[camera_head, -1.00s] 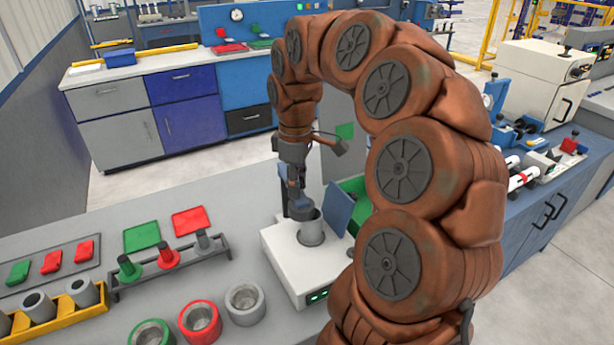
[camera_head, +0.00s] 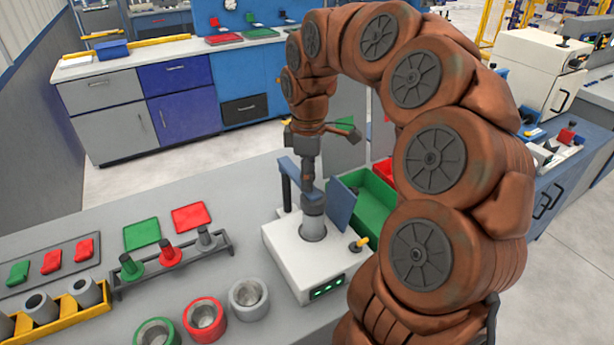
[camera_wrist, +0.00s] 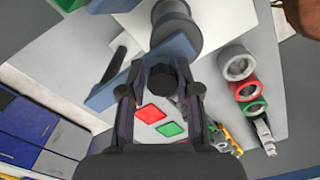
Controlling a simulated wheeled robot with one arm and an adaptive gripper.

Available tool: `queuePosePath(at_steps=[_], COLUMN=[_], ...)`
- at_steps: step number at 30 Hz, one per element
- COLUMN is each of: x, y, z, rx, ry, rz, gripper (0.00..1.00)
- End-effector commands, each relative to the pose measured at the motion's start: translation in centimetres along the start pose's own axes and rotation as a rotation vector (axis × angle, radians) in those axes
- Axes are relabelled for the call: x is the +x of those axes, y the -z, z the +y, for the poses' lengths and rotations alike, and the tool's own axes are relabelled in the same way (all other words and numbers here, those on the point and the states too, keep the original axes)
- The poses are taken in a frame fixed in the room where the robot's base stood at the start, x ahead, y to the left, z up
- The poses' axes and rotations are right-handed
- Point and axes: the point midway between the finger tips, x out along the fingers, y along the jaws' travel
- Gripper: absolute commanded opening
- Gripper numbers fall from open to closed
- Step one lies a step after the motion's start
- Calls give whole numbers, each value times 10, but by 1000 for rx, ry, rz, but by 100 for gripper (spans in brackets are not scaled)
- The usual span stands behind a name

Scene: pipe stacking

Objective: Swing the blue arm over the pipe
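The grey pipe (camera_head: 313,228) stands upright in the white fixture box (camera_head: 285,262); its upper end also shows at the top of the wrist view (camera_wrist: 178,32). The blue arm (camera_head: 288,167) is a flat bar on a dark post at the fixture's back left. In the wrist view the blue arm (camera_wrist: 112,88) runs diagonally behind my fingers, close beside the pipe. My gripper (camera_head: 308,183) points down just above the pipe top, beside the blue arm. Its fingers (camera_wrist: 161,68) are apart, with a dark knob between them. Whether they touch the arm is unclear.
A blue plate (camera_head: 341,205) stands right of the pipe, beside a green bin (camera_head: 373,203). A peg rack (camera_head: 175,262) and several rings (camera_head: 206,318) lie to the left. The grey bench between them and the fixture has some free room.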

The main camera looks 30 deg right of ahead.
Motion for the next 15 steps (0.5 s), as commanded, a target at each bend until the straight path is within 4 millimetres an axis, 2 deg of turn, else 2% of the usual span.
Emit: queuePosePath(at_steps=[1,6,15], x=[0,0,0], y=[0,0,0], z=[0,0,-1], rx=[1,1,0], ry=[-1,2,5], rz=[0,-1,-2], gripper=[37,53,53])
